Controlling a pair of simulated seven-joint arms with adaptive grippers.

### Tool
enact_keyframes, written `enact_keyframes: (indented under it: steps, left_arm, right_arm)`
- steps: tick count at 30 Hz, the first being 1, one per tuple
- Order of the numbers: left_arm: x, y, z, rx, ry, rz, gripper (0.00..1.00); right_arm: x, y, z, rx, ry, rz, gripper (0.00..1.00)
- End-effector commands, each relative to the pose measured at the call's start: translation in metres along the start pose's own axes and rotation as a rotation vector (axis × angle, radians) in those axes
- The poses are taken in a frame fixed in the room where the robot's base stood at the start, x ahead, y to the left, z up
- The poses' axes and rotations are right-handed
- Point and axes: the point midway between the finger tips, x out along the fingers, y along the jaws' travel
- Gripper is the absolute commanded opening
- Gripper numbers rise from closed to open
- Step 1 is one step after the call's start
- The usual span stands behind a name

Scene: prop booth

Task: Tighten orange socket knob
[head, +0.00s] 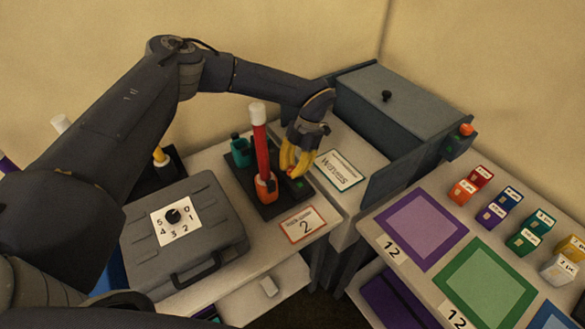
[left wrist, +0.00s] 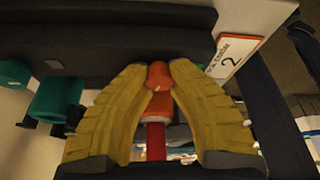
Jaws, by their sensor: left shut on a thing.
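The orange socket (head: 265,187) stands on a dark base plate and holds an upright red rod (head: 261,140) with a white top. My left gripper (head: 291,171) has yellow fingers and is just right of the socket in the head view. In the left wrist view the fingertips (left wrist: 159,83) close from both sides on the orange knob (left wrist: 158,74). The orange socket and part of the red rod (left wrist: 155,142) show between the fingers there. The fingers hide part of the knob. My right gripper is not in view.
A teal socket (head: 241,151) stands empty on the same plate, also in the left wrist view (left wrist: 56,100). A grey case (head: 205,250) with a dial is at front left. A grey box (head: 400,105) stands behind. Coloured blocks and mats lie on the right table.

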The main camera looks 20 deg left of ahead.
Motion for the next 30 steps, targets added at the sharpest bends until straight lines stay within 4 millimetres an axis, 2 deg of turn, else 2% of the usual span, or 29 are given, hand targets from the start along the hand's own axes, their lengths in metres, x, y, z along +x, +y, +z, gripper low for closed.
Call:
enact_keyframes:
  steps: [12,29,30]
  left_arm:
    - [0.0042,-0.0029,-0.0037,0.165,0.014,0.062,0.0]
    - [0.0048,-0.0021,-0.0041,0.186,0.015,0.071,0.0]
    - [0.0048,-0.002,-0.0041,0.186,0.015,0.071,0.22]
  right_arm:
    - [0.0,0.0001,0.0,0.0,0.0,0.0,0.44]
    - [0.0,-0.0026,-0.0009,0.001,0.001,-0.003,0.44]
    - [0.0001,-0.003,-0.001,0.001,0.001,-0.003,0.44]
